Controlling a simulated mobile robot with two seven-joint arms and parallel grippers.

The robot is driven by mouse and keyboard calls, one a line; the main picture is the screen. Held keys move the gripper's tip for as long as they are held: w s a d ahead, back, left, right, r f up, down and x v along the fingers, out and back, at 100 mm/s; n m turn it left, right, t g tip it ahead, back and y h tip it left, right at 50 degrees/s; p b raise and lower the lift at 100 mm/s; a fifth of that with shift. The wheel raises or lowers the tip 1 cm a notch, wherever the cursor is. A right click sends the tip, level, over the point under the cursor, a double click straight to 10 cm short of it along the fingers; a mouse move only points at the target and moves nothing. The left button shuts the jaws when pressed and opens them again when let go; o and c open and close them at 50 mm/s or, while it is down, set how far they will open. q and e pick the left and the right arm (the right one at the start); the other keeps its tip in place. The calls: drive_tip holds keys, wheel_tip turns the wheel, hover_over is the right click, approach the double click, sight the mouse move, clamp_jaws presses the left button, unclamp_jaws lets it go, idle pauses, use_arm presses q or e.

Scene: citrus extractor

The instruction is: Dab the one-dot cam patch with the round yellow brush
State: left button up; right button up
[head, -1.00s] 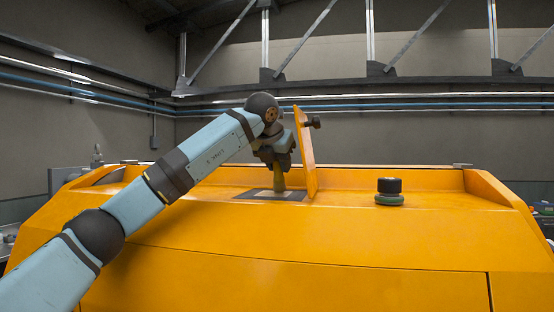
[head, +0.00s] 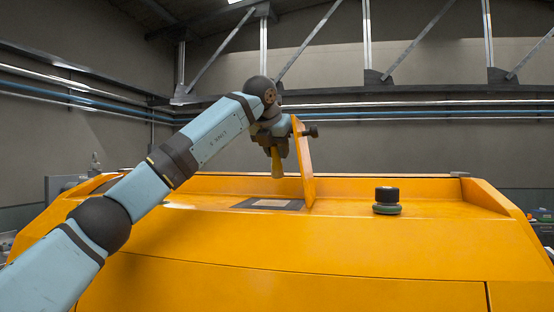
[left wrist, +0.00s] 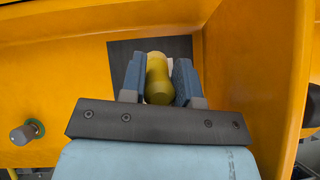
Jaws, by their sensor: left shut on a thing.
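My left gripper (head: 273,148) is shut on the round yellow brush (head: 278,167) and points down. In the left wrist view the brush (left wrist: 158,80) sits between the two blue-grey fingers. In the head view its lower end hangs above a dark square opening (head: 245,203) in the top of the orange machine, apart from it. A paler area (head: 272,203) shows inside the opening, mostly hidden behind the brush in the left wrist view. I cannot make out dots or tell the one-dot cam patch. My right gripper is not in view.
An orange lid (head: 305,160) stands upright at the right of the opening, close to the gripper, with a dark knob (head: 311,132) on its far side. A black knob on a green base (head: 387,200) stands farther right on the orange machine top (head: 440,210).

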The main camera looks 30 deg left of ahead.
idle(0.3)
use_arm(q)
drive_tip(key=shift+r, duration=1.6)
drive_tip(key=shift+a, duration=0.1)
